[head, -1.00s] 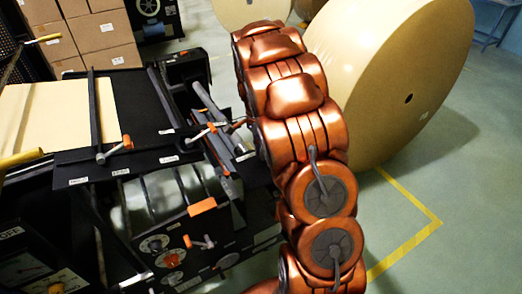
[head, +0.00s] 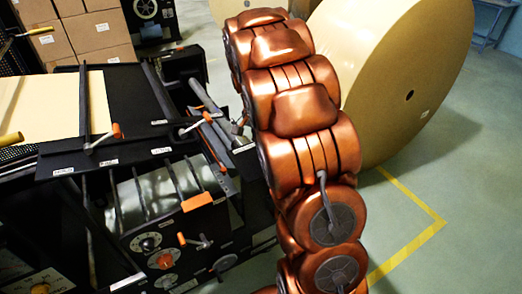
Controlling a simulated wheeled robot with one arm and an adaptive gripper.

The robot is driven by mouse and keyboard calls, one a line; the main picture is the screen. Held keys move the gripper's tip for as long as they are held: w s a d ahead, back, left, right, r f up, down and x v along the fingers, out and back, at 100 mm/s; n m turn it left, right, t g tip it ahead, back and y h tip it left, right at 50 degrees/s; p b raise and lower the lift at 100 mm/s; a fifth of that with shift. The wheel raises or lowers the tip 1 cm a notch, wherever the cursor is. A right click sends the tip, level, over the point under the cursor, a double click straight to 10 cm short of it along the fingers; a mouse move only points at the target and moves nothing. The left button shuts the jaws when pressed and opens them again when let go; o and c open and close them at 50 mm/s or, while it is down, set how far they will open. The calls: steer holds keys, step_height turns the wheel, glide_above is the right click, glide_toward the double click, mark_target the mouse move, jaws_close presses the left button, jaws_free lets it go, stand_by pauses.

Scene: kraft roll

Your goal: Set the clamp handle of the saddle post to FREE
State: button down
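Several clamp levers with orange grips show on the black machine in the head view. One lever (head: 103,139) lies on the flat top beside the tan sheet. Another lever (head: 197,125) is at the right end of the top, by grey rollers and close to my arm. A third lever (head: 195,241) is on the front panel. The labels are too small to read, so I cannot tell which is the saddle post's handle or where FREE is. My copper arm fills the middle of the view. My gripper does not show; the arm may hide it.
A large kraft roll (head: 393,75) stands on the floor behind my arm. Cardboard boxes (head: 85,32) are stacked at the back left. The front panel has dials (head: 147,243) and an orange block (head: 196,202). Green floor with a yellow line (head: 408,247) is open at the right.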

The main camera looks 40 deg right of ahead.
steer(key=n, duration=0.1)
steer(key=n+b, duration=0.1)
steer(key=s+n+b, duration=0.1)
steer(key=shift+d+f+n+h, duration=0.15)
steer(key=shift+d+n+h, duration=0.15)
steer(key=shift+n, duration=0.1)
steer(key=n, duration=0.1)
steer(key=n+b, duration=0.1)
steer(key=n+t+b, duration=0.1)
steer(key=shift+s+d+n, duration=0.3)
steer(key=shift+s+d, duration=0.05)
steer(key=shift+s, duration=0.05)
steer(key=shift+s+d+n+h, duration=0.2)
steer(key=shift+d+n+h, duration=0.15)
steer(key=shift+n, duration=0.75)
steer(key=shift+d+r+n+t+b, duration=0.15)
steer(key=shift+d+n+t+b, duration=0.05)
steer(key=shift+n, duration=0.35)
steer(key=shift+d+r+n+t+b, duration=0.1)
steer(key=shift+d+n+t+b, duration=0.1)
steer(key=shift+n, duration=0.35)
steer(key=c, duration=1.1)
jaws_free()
